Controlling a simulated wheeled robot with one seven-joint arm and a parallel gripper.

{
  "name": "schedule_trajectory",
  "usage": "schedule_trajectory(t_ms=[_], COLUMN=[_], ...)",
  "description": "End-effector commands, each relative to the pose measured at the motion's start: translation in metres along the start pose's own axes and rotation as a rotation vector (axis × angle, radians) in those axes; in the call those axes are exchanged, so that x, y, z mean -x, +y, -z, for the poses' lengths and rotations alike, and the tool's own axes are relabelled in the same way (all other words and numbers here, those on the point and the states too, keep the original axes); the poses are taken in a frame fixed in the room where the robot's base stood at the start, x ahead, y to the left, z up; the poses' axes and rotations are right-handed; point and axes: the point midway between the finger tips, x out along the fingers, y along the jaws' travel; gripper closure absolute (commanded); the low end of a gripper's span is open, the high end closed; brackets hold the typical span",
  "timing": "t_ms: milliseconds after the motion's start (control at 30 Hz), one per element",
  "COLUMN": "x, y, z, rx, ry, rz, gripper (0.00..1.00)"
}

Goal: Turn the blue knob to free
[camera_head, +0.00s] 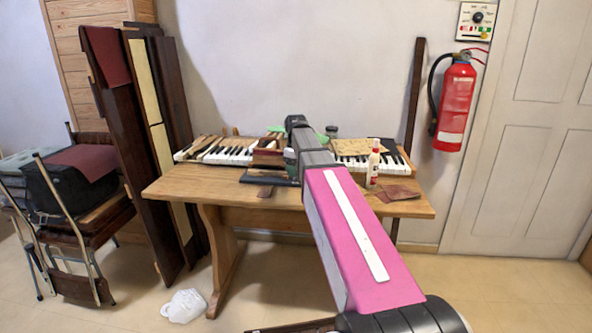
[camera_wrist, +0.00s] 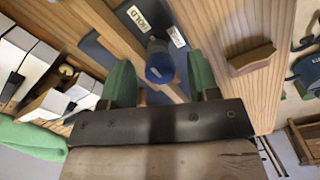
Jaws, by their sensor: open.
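The blue knob (camera_wrist: 160,68) shows in the wrist view, on a dark base fixed to a wooden strip. A white label reading HOLD (camera_wrist: 138,18) lies at its upper left, and a second small label (camera_wrist: 177,36), too small to read, lies at its upper right. My gripper (camera_wrist: 161,80) is open, with one green fingertip on each side of the knob. I cannot tell whether either finger touches it. In the head view the knob is hidden behind my arm and the stacked items.
The table (camera_head: 175,186) carries piano keys (camera_head: 228,155), a white bottle (camera_head: 374,163) and a reddish-brown sheet (camera_head: 398,192). In the wrist view a wooden block (camera_wrist: 251,58) lies right of the knob, and green cloth (camera_wrist: 30,138) lies lower left beside keys.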

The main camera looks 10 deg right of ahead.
Motion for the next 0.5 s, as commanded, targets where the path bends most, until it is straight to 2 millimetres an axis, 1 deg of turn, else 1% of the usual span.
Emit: schedule_trajectory(t_ms=[133, 167, 200, 300, 500], x=[0.0002, 0.0002, 0.0002, 0.0002, 0.0003], y=[0.0000, 0.0000, 0.0000, 0.0000, 0.0000], z=[0.0000, 0.0000, 0.0000, 0.0000, 0.0001], rx=[0.000, 0.000, 0.000, 0.000, -0.004], ry=[0.000, 0.000, 0.000, 0.000, 0.000], rz=[0.000, 0.000, 0.000, 0.000, 0.000], gripper=[0.44, 0.51, 0.64, 0.94, 0.94])
